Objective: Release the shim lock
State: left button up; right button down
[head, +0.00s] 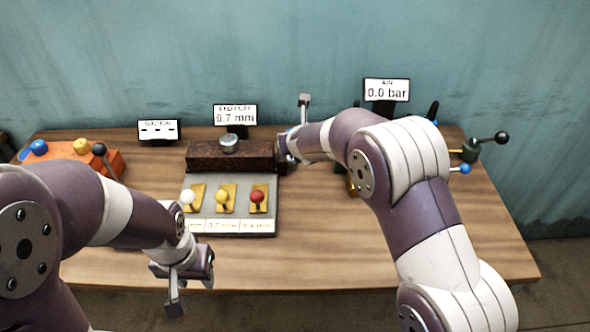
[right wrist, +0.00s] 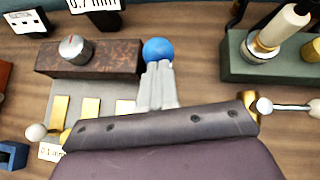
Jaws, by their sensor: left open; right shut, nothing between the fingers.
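A brown rust-coloured block (head: 230,155) with a round metal dial (head: 229,143) stands at the back of a grey shim panel (head: 232,180). In the right wrist view a blue ball knob (right wrist: 158,50) sits at the right end of the block. I take it for the lock's handle, though no label shows. My right gripper (right wrist: 157,72) is shut and empty, its fingertips right at the knob; I cannot tell if they touch. In the head view the right gripper (head: 284,152) is partly hidden by its arm. My left gripper (head: 203,268) is open and empty in front of the panel.
The panel has a white knob (head: 188,197), a yellow knob (head: 222,197) and a red knob (head: 257,196). The display (head: 235,115) reads 0.7 mm; the air display (head: 386,91) reads 0.0 bar. An orange unit (head: 62,160) stands left, a green valve (head: 470,150) right.

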jog(key=shift+w+r+p, duration=0.25)
jog(key=shift+w+p, duration=0.3)
jog(key=shift+w, duration=0.1)
jog(key=shift+w+r+p, duration=0.2)
jog(key=shift+w+p, duration=0.3)
jog(key=shift+w, duration=0.2)
jog(key=shift+w+r+p, duration=0.25)
jog(key=shift+w+p, duration=0.3)
jog(key=shift+w, duration=0.1)
jog(key=shift+d, duration=0.1)
